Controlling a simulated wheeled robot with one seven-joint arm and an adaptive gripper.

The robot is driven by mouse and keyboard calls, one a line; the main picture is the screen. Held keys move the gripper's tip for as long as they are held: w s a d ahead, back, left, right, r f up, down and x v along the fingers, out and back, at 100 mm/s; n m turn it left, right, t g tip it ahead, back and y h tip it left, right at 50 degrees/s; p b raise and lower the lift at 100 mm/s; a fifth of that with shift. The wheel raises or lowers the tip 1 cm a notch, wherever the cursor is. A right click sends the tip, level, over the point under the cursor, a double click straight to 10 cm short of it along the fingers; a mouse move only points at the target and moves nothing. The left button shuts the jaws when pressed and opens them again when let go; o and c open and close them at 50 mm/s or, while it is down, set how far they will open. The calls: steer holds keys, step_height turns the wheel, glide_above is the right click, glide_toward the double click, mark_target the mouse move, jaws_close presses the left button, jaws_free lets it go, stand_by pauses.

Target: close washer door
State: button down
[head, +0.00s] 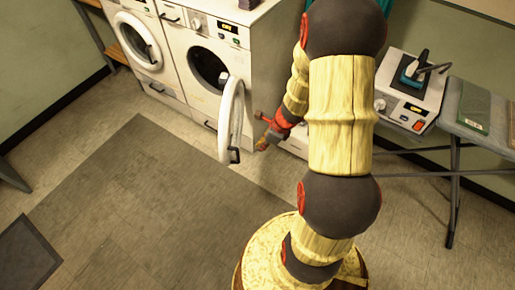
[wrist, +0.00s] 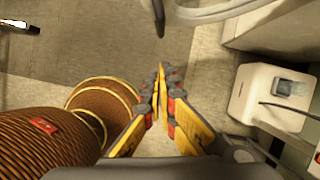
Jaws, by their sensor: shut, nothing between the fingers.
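The washer (head: 214,58) is a white front-loader at the back, with a dark round drum opening. Its round white door (head: 226,122) stands wide open, swung out toward me, with a dark latch at its lower edge. My gripper (head: 262,146) is just right of the door's lower part, low and apart from it as far as I can tell. In the wrist view my gripper (wrist: 161,70) is shut and empty, its fingertips together. Part of the door rim (wrist: 215,12) crosses the top of that view, beyond the fingertips, with a dark piece hanging beside it.
A second white machine (head: 143,42) with its door shut stands left of the washer. An ironing board (head: 478,112) and a white box-shaped appliance (head: 410,90) stand at right.

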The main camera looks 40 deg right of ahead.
steer(key=w+a+f+b, duration=0.3)
steer(key=w+f+b, duration=0.1)
steer(key=f, duration=0.3)
steer(key=shift+w+a+f, duration=0.2)
steer(key=shift+w+a, duration=0.2)
steer(key=shift+w, duration=0.5)
